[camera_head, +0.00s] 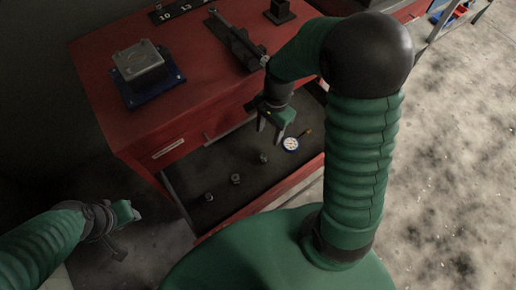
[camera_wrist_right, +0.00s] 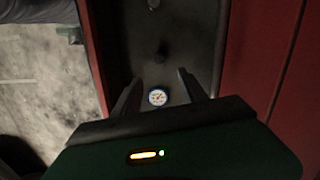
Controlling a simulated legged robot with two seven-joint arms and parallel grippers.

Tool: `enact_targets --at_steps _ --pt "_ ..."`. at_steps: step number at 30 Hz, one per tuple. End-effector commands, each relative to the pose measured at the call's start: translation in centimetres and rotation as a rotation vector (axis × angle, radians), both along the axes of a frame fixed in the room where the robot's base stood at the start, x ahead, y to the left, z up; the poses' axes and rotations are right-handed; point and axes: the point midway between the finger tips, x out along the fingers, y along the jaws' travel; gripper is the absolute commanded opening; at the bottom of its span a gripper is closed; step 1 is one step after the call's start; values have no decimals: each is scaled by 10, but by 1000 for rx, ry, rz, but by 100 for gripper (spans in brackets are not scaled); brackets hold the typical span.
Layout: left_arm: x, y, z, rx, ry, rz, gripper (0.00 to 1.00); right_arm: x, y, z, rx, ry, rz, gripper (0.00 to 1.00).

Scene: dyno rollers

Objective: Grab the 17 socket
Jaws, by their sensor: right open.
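Three small dark sockets stand in the open drawer (camera_head: 222,212) in the head view: a near one (camera_head: 209,197), a middle one (camera_head: 235,179) and a far one (camera_head: 263,158). Their size marks are too small to read, so I cannot tell which is the 17. My right gripper (camera_head: 271,127) is open and empty above the drawer, near the far socket and a round dial gauge (camera_head: 291,144). In the right wrist view the gauge (camera_wrist_right: 158,97) shows between the fingers, with a socket (camera_wrist_right: 160,57) beyond. My left gripper (camera_head: 125,228) is open and empty, outside the drawer at the left.
The drawer's red front wall (camera_head: 262,199) borders the sockets. Bare floor lies to the right.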

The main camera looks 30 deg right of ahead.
Motion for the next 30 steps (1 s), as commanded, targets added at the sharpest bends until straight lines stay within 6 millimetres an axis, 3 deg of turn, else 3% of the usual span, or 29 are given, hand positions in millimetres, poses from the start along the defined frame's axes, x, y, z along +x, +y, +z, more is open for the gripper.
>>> enact_targets --at_steps 3,9,17,24,30 --pt "-1 0 -14 0 1 0 36 -1 4 -37 2 8 0 50" --pt "-1 0 -27 0 1 0 36 -1 11 -87 1 8 1 50" --pt "0 0 -35 0 0 0 36 -2 13 -113 1 4 1 50" --pt "-1 0 -51 0 1 0 36 -1 17 -154 2 5 2 50" --pt "0 0 -49 0 1 0 36 -1 18 -154 0 3 1 50"
